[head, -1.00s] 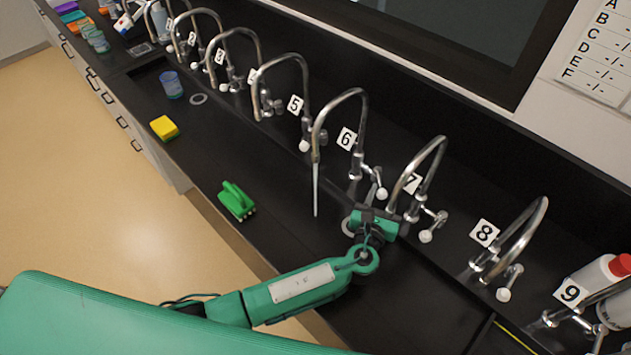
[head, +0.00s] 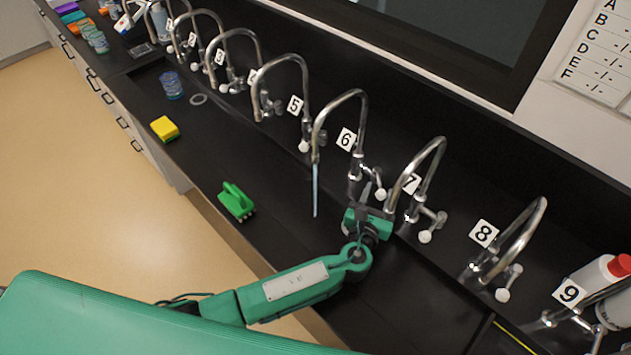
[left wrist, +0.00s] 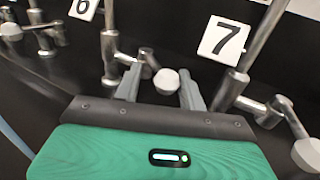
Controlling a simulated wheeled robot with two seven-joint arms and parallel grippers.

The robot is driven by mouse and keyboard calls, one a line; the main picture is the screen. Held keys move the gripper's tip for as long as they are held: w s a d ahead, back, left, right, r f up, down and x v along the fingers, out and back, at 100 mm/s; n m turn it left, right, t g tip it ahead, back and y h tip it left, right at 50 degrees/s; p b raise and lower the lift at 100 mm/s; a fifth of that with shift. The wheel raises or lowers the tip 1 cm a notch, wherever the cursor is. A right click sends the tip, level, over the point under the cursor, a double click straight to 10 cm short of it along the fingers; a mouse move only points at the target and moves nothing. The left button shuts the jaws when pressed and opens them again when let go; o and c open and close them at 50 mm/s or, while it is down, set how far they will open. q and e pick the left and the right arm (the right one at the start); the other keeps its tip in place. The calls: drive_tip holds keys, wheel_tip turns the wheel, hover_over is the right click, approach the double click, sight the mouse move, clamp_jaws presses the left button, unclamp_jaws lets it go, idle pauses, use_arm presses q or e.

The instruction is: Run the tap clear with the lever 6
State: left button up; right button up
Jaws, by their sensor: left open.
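Tap 6 (head: 357,118) is a tall curved metal tap beside the label "6" (head: 346,139). A thin pale-blue stream (head: 315,190) falls from its spout to the black bench. Its lever (head: 380,194) has a white knob and sticks out to the right of the base. The knob also shows in the left wrist view (left wrist: 166,81). My left gripper (head: 366,197) is at this lever, and in the left wrist view its fingers (left wrist: 161,88) stand apart with the knob between them. I cannot tell whether either finger touches it. My right gripper is not in view.
Tap 7 (head: 440,155) stands close on the right, its lever (head: 425,236) near my gripper. Tap 5 (head: 305,85) is on the left.

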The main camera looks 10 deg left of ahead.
use_arm(q)
drive_tip(key=w+a, duration=0.1)
drive_tip(key=a, duration=0.5)
drive_tip(key=s+p, duration=0.2)
drive_tip(key=s, duration=0.5)
idle(0.6)
